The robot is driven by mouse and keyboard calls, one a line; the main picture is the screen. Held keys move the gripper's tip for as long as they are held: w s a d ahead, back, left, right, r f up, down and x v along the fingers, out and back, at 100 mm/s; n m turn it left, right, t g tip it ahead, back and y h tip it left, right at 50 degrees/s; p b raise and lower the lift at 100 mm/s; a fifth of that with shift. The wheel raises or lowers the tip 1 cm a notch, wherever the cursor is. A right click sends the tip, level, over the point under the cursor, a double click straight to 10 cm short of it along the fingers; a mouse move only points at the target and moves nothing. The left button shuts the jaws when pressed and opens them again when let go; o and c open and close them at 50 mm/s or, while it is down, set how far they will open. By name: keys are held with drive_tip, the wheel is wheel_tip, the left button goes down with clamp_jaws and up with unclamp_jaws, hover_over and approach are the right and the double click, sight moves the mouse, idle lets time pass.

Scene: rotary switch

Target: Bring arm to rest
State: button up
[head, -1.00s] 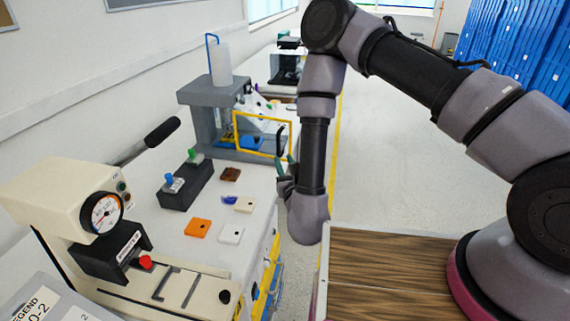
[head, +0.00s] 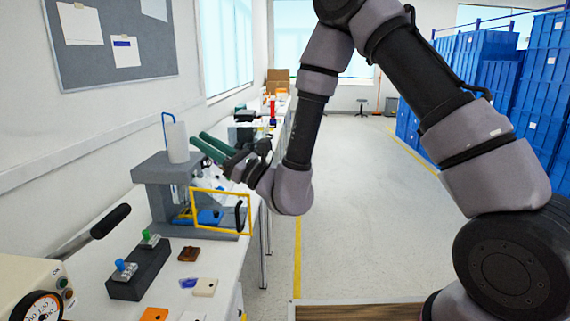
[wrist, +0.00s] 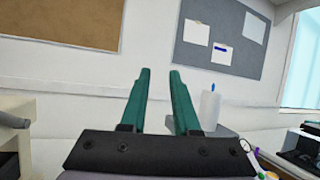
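My gripper (head: 202,143) is raised above the bench, over the grey machine with the yellow frame, its green fingers pointing left toward the wall. In the wrist view, the two green fingers of my gripper (wrist: 160,75) stand apart with nothing between them, so it is open and empty. Below and to the left, a dark switch box (head: 138,280) sits on the bench. It carries a blue knob (head: 125,270) and a green knob (head: 150,239). The gripper is well clear of both knobs.
The grey machine (head: 158,167) with a yellow frame (head: 220,232) and a white cylinder (head: 176,142) stands close below the gripper. A gauge device (head: 38,308) is at lower left. Blue bins (head: 540,85) line the right. The floor (head: 360,220) between is free.

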drive_tip(key=s+d+r+n+g+h, duration=0.1)
drive_tip(key=s+d+r+n+g, duration=0.4)
drive_tip(key=s+r+n+g, duration=0.5)
drive_tip(key=s+d+n+g+h, duration=0.3)
drive_tip(key=d+n+g+h, duration=0.1)
drive_tip(key=d+n+h, duration=0.25)
drive_tip(key=w+d+t+h, duration=0.1)
drive_tip(key=d+t+h, duration=0.5)
drive_tip(key=d, duration=1)
drive_tip(key=w+d+t+h, duration=0.2)
drive_tip(key=d+t+h, duration=0.4)
drive_tip(key=d, duration=1)
drive_tip(key=shift+w+r+t, duration=0.3)
drive_tip(key=shift+r+t, duration=0.1)
drive_tip(key=shift+t, duration=0.4)
